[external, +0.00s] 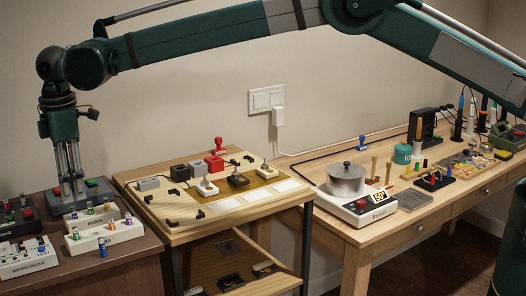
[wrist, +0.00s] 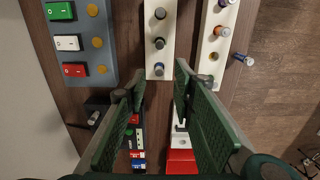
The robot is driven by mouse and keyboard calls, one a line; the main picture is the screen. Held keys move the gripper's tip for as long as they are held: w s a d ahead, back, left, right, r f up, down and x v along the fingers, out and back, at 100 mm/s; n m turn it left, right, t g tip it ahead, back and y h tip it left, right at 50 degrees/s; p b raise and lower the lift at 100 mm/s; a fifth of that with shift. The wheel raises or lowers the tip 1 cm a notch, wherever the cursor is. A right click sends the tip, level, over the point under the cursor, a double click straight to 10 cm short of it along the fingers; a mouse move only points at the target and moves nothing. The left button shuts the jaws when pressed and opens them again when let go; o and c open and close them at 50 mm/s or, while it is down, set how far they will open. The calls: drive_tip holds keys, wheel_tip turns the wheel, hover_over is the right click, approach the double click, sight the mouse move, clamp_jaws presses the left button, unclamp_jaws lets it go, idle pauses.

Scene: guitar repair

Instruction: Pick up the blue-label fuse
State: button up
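A small fuse with a blue label (wrist: 243,60) stands outside the right-hand white fuse block (wrist: 205,78) in the wrist view. In the external view a blue-purple fuse (external: 102,251) stands in front of the white block (external: 118,234); it looks like the same one. The block holds other fuses, one with an orange-brown label (wrist: 222,32), and shows a gold empty socket (wrist: 213,56). My gripper (wrist: 160,85) is open and empty, its fingers apart, pointing down over the brown table, left of the fuse in the wrist view. In the external view my gripper (external: 70,205) is behind the blocks.
A grey panel with green, white and red switches (wrist: 68,42) lies left in the wrist view. A middle white block (wrist: 158,65) holds dark-topped fuses. A battery tester (external: 28,258) sits front left. A wooden workbench (external: 150,222) with parts stands to the right.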

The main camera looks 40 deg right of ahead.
sight(74, 216)
drive_tip(key=shift+f, duration=0.15)
drive_tip(key=shift+a+f, duration=0.15)
drive_tip(key=shift+f, duration=2.35)
drive_tip(key=c, duration=0.8)
